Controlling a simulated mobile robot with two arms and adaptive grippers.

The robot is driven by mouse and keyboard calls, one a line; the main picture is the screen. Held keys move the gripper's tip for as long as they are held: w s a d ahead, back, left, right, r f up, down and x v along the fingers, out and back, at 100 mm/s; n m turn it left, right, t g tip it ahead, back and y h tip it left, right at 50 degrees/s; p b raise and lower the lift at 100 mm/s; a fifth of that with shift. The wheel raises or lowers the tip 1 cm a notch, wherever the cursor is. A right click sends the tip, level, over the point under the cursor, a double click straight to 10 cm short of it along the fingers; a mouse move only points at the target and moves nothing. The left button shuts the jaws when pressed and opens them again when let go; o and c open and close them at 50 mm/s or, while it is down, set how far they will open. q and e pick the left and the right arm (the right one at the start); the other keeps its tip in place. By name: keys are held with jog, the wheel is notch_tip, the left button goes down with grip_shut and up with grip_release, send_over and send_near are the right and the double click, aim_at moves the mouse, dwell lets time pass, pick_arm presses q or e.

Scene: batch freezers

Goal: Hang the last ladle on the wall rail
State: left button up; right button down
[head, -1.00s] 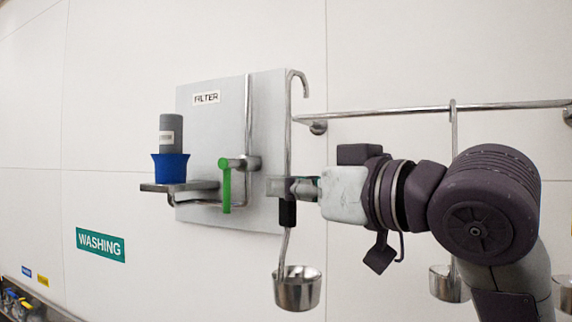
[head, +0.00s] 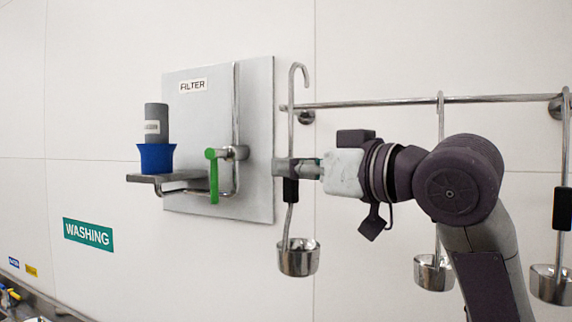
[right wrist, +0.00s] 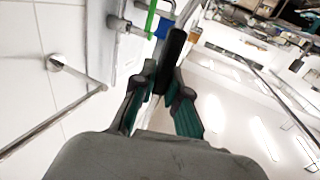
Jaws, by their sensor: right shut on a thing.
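The held ladle (head: 291,130) is a thin metal rod with a hook at the top, a black grip and a steel cup at the bottom. My right gripper (head: 291,168) is shut on it at the grip, and it hangs nearly upright. Its hook is above the left end of the wall rail (head: 400,102), and its shaft crosses in front of that end. Whether it touches the rail I cannot tell. In the right wrist view the fingers (right wrist: 160,95) close around the ladle's black grip (right wrist: 172,48). The rail (right wrist: 50,125) runs at the left there. My left gripper is out of view.
Two other ladles hang on the rail, one behind my right arm (head: 440,125) and one at the far right (head: 563,205). Left of the held ladle is a filter panel (head: 255,130) with a green handle (head: 213,175) and a blue cup (head: 157,157).

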jog(key=w+d+f, duration=0.3)
jog(key=w, duration=0.6)
jog(key=shift+w+p, duration=0.2)
jog(key=shift+p, duration=0.25)
dwell(0.4)
